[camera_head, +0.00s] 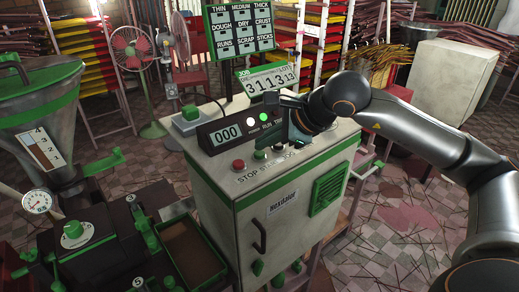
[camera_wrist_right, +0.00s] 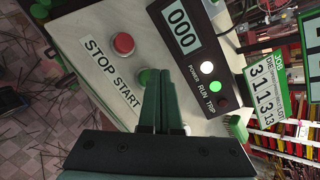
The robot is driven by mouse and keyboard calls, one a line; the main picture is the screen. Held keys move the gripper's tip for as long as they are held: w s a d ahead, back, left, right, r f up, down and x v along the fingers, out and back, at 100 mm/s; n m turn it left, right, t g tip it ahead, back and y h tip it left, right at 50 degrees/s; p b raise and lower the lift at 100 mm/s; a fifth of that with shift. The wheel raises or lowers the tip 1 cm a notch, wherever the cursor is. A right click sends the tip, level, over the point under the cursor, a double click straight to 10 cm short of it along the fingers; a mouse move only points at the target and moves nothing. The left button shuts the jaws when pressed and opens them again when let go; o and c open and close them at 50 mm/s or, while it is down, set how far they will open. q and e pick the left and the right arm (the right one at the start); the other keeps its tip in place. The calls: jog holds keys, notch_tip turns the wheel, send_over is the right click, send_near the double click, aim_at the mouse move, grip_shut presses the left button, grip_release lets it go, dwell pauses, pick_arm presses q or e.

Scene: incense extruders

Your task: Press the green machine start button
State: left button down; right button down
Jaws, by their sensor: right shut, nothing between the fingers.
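The green start button (camera_head: 260,155) sits on the sloped top panel of the pale control cabinet (camera_head: 240,178), beside the red stop button (camera_head: 238,165). In the right wrist view, the green button (camera_wrist_right: 143,76) shows at the left edge of my fingertips, partly hidden by them, near the START lettering. The red stop button (camera_wrist_right: 123,43) is clear there. My right gripper (camera_wrist_right: 160,74) is shut and empty, its fingers reaching toward the panel at the green button. Whether they touch it cannot be told. In the head view my right gripper (camera_head: 292,130) is over the panel. My left gripper is out of view.
A black display box (camera_head: 226,132) reading 000 stands behind the buttons, with a white and a green light lit. A number sign (camera_head: 268,80) stands behind it. A grey box with a green button (camera_head: 188,118) is at the panel's left. Extruder machinery (camera_head: 85,235) fills the left.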

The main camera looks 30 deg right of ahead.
aim_at(265, 154)
jog(key=shift+r, duration=0.4)
notch_tip(265, 154, up, 5)
jog(key=p, duration=0.4)
jog(key=shift+r, duration=0.1)
dwell(0.5)
